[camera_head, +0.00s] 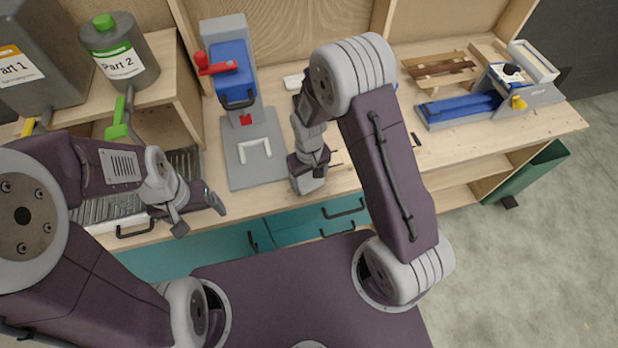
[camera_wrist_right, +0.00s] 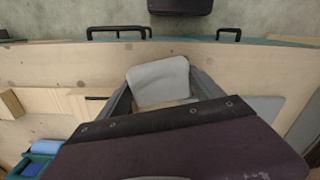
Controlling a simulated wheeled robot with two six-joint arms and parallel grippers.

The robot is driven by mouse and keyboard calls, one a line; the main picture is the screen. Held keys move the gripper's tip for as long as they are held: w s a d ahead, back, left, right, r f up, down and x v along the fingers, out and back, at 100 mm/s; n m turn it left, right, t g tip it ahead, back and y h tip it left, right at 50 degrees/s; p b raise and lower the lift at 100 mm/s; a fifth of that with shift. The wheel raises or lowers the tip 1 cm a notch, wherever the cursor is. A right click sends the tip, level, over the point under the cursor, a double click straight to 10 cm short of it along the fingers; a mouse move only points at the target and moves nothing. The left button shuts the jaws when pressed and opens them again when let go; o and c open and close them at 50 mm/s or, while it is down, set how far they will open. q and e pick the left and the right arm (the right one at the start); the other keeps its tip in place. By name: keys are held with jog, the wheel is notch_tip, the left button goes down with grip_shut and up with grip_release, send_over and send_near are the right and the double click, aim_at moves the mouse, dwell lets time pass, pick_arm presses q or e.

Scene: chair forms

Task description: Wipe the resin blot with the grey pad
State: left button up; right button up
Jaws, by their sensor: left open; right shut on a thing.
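The grey pad (camera_wrist_right: 158,82) shows in the right wrist view between the fingers of my right gripper (camera_wrist_right: 162,92), which is shut on it. In the head view, my right gripper (camera_head: 308,178) is low over the front part of the wooden bench top (camera_head: 355,155). I cannot tell whether the pad touches the wood. I cannot make out the resin blot; the arm and gripper may hide it. My left gripper (camera_head: 199,212) is open and empty, in front of the bench's left part.
A blue press with a red handle (camera_head: 235,85) stands on a grey base behind the grippers. A blue vise-like device (camera_head: 465,105) and a wooden frame (camera_head: 440,70) stand at the right. Part 2 canister (camera_head: 120,55) is on a shelf at the left. Teal drawers (camera_head: 290,225) lie below.

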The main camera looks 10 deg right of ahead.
jog(key=shift+s+r, duration=0.15)
jog(key=shift+s, duration=0.15)
pick_arm(q)
jog(key=shift+w, duration=0.25)
pick_arm(e)
jog(key=shift+s+a, duration=0.15)
jog(key=shift+s, duration=0.05)
pick_arm(q)
jog(key=shift+s, duration=0.1)
pick_arm(e)
jog(key=shift+s, duration=0.1)
pick_arm(q)
notch_tip(320, 180, up, 5)
jog(key=p, duration=0.5)
jog(key=shift+r, duration=0.2)
pick_arm(e)
notch_tip(320, 180, up, 6)
jog(key=shift+f, duration=0.1)
pick_arm(q)
jog(key=shift+r, duration=0.1)
pick_arm(e)
notch_tip(320, 180, up, 3)
jog(key=p, duration=0.3)
pick_arm(q)
notch_tip(320, 180, up, 2)
jog(key=shift+r, duration=0.25)
pick_arm(e)
jog(key=shift+s, duration=0.1)
